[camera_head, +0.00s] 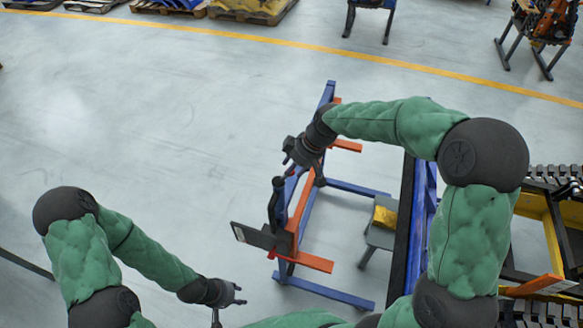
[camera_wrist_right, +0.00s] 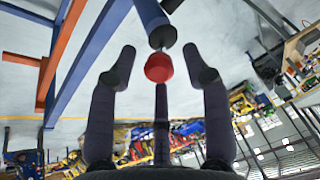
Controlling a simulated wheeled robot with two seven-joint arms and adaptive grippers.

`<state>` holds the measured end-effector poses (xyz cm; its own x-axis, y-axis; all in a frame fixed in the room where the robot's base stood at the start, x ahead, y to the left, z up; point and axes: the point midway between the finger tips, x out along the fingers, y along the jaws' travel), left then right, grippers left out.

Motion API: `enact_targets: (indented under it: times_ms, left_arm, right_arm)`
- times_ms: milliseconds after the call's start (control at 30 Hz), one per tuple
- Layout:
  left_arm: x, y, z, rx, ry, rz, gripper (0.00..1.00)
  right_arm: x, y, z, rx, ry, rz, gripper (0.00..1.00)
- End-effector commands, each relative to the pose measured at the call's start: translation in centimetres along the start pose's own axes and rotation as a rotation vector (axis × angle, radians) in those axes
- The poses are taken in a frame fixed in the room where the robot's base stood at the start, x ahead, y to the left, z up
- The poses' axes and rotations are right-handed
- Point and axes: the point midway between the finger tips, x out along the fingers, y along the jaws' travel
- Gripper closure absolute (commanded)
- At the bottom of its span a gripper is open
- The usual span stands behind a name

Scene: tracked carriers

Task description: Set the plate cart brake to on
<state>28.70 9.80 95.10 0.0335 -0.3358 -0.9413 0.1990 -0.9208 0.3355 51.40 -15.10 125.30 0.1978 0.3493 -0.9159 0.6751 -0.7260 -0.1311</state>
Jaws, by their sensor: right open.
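A cart frame of blue and orange bars (camera_head: 327,95) stands in the middle of the head view. My right gripper (camera_head: 290,158) is at its upper end. In the right wrist view, my right gripper (camera_wrist_right: 163,62) is open, with its dark fingers spread to either side of a red knob (camera_wrist_right: 158,68). The knob is at the end of a dark and blue post, and I see gaps between it and both fingertips. The brake's setting cannot be read. My left gripper (camera_head: 238,293) is over the floor at lower left, away from the cart; its opening is unclear.
A dark screen-like panel (camera_head: 262,238) sits at the cart's left side. A grey stand with a yellow top (camera_head: 384,217) and a roller conveyor (camera_head: 552,178) are to the right. Open floor lies to the left, beneath a yellow line.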

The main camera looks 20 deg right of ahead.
Motion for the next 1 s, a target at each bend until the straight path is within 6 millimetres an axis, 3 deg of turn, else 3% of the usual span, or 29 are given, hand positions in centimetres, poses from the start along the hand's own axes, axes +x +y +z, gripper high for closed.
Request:
enact_targets:
  times_ms: [300,467,767,1000]
  left_arm:
    - [0.0,0.0,0.0,0.0,0.0,0.0,0.6]
    - [0.0,0.0,0.0,0.0,0.0,0.0,0.6]
    - [-0.3,0.1,0.0,0.0,0.0,0.0,0.6]
    - [-2.1,0.8,0.1,0.0,0.0,0.0,0.6]
  right_arm:
    - [0.2,0.0,0.0,0.0,0.0,0.0,0.54]
    - [0.2,0.0,0.0,0.0,0.0,0.0,0.99]
    - [0.1,-0.1,-0.1,-0.001,-0.009,0.002,1.0]
    - [-0.1,-0.4,-1.0,-0.002,-0.085,0.02,1.0]
